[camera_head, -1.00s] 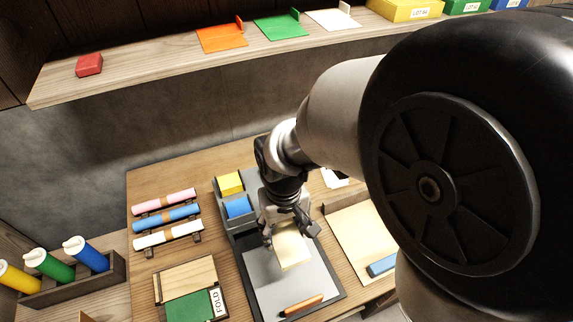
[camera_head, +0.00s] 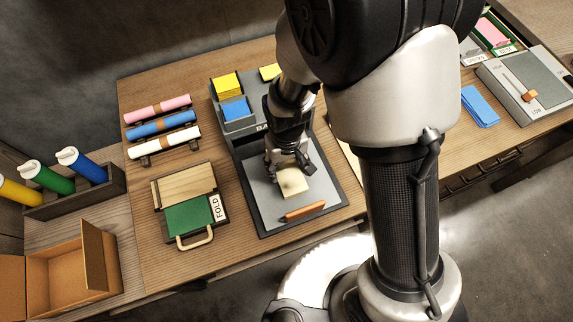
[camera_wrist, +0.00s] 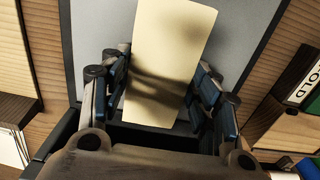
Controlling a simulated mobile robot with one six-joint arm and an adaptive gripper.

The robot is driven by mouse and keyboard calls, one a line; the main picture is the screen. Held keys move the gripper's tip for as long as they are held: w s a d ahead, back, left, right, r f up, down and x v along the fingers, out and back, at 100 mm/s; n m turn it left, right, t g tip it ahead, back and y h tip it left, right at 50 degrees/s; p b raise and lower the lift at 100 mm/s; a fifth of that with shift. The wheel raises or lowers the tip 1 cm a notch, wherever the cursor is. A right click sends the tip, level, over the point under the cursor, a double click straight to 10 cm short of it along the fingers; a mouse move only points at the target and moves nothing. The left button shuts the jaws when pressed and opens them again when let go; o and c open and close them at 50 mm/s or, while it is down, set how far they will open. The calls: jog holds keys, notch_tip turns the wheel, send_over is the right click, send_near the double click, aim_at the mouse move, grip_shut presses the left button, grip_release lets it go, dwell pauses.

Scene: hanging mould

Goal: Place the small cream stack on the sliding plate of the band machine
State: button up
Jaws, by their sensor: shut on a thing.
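My gripper (camera_head: 289,166) is shut on the small cream stack (camera_head: 294,184), whose front part sticks out beyond the fingers. In the wrist view the cream stack (camera_wrist: 172,45) lies flat between the two finger pads, slightly tilted in the picture. The band machine (camera_head: 223,128) is a dark grey unit on the bench, with yellow and blue stacks in its rear bays. Its light grey sliding plate (camera_head: 262,194) lies directly under the stack, with an orange handle (camera_head: 305,212) at its front. I cannot tell whether the stack touches the plate. My arm hides part of the machine's rear right.
Left of the machine are a folding device (camera_head: 186,208) with a green panel and several rolls (camera_head: 163,124) on a rack. An open cardboard box (camera_head: 68,270) and a bottle holder (camera_head: 78,193) stand further left. Blue sheets (camera_head: 480,105) and a slider device (camera_head: 525,85) lie right.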

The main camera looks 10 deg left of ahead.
aim_at(286, 169)
jog(key=o, duration=1.2)
jog(key=shift+f, duration=0.2)
jog(key=w+d+r+m+t+p, duration=0.1)
jog(key=d+r+p, duration=0.15)
jog(key=r, duration=0.75)
jog(key=d+r+m+p, duration=0.1)
jog(key=d+r+p, duration=0.15)
jog(key=r, duration=0.75)
jog(key=s+d+r+m+t, duration=0.1)
jog(key=s+d+r, duration=0.2)
jog(key=d+r, duration=0.1)
jog(key=s+d+r+m+t, duration=0.1)
jog(key=s+d+r+m, duration=0.1)
jog(key=s+d+r, duration=0.2)
jog(key=s+d+r+m+t, duration=0.1)
jog(key=s+d+r, duration=0.2)
jog(key=d+r, duration=0.2)
jog(key=shift+s+d+r+t+b, duration=0.15)
jog(key=shift+d+t+b, duration=0.2)
jog(key=shift+d, duration=0.9)
